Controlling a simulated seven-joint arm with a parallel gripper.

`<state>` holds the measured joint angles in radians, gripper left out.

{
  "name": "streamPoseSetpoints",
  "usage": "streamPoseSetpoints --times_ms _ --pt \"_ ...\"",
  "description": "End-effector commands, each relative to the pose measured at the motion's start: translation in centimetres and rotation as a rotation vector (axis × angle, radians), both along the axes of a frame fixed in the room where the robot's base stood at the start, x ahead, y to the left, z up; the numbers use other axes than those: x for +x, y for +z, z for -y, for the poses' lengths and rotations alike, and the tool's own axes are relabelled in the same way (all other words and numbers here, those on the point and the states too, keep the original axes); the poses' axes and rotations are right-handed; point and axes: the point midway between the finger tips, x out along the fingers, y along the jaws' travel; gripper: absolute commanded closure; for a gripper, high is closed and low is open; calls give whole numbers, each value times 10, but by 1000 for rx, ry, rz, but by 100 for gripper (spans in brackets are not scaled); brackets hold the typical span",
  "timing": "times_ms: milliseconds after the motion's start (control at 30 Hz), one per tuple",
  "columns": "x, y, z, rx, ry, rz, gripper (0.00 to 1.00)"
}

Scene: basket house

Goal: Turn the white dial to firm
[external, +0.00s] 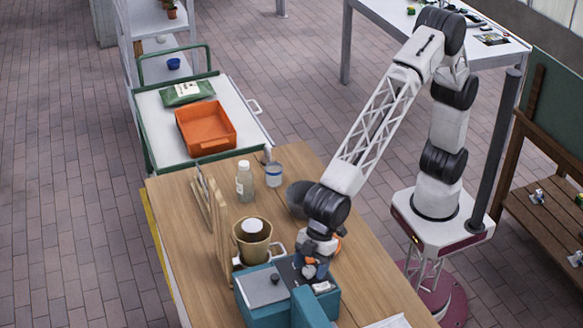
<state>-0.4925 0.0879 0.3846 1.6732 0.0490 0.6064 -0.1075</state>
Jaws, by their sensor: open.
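My gripper (312,272) points down over the right part of a teal box-shaped unit (265,315) at the front of the wooden table. It is open; its fingertips are small here, and I cannot tell whether they touch anything. The unit has a grey top plate (262,290) with a small dark knob (275,279) left of the gripper. A small whitish piece (322,287) shows on the unit just below and right of the fingers. I cannot tell whether it is the white dial, and no "firm" mark is readable. My wrist covers part of the unit's top.
A tan pot (252,248) with a white-topped item stands behind the unit. Wooden racks (218,215), bottles (245,182), a white-and-blue jar (273,175) and a dark bowl (298,198) stand farther back. A cart with an orange bin (206,127) adjoins the table (330,225).

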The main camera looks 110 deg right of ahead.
Motion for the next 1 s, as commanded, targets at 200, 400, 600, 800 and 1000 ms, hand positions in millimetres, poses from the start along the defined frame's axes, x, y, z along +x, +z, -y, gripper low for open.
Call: streamPoseSetpoints --times_ms 200,400,600,800,1000 --pt "0 0 0 0 86 0 35" --pt "1 0 1 0 169 0 35" --pt "1 0 2 0 253 -1 35" --pt "2 0 2 1 341 1 35" --pt "2 0 2 0 435 0 35"
